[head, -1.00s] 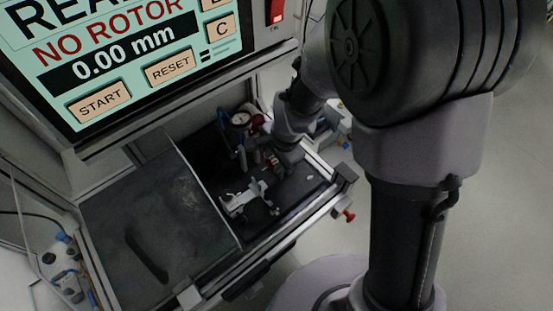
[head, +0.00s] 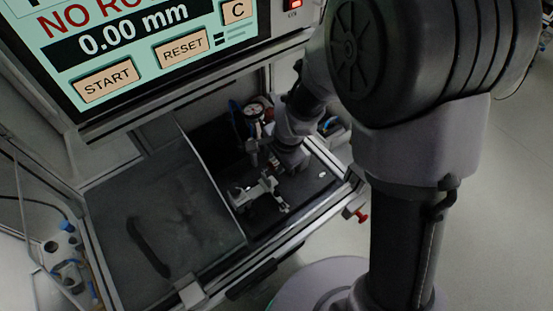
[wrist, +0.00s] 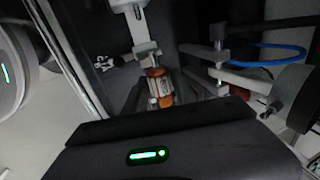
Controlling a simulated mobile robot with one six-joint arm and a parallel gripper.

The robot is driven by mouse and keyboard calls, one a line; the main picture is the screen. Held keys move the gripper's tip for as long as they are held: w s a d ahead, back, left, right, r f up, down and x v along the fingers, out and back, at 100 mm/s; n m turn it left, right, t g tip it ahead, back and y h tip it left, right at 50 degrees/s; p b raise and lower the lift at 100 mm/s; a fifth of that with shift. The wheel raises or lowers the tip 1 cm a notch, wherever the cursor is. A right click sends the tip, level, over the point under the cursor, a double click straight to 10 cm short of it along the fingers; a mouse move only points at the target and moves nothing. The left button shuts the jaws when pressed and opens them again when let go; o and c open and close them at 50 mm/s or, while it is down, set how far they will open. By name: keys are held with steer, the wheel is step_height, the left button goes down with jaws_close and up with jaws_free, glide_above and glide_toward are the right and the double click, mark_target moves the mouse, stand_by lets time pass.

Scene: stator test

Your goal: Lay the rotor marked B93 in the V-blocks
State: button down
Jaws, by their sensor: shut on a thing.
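The rotor (wrist: 158,82), with copper-orange windings, shows in the wrist view just beyond the dark body of my gripper (wrist: 158,104). My gripper is shut on it, though the body hides most of the fingers. A pale V-block stand (wrist: 138,28) lies beyond the rotor, in line with it. The rotor's far end is at or close to this stand; I cannot tell whether it rests in it. In the head view my gripper (head: 291,160) is low over the dark bay, beside the pale stand (head: 256,192). The B93 mark is not readable.
A dial gauge (head: 254,111) on a post stands behind my gripper. A blue hose (wrist: 270,53) curves at right in the wrist view. A sliding dark cover (head: 165,220) with a handle lies left of the bay. The screen (head: 135,45) hangs above.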

steer(key=shift+f+b, duration=0.5)
steer(key=shift+f, duration=0.25)
steer(key=shift+f+b, duration=0.95)
steer(key=shift+f, duration=0.1)
steer(key=shift+f, duration=0.25)
steer(key=c, duration=0.9)
jaws_free()
steer(key=shift+r, duration=0.1)
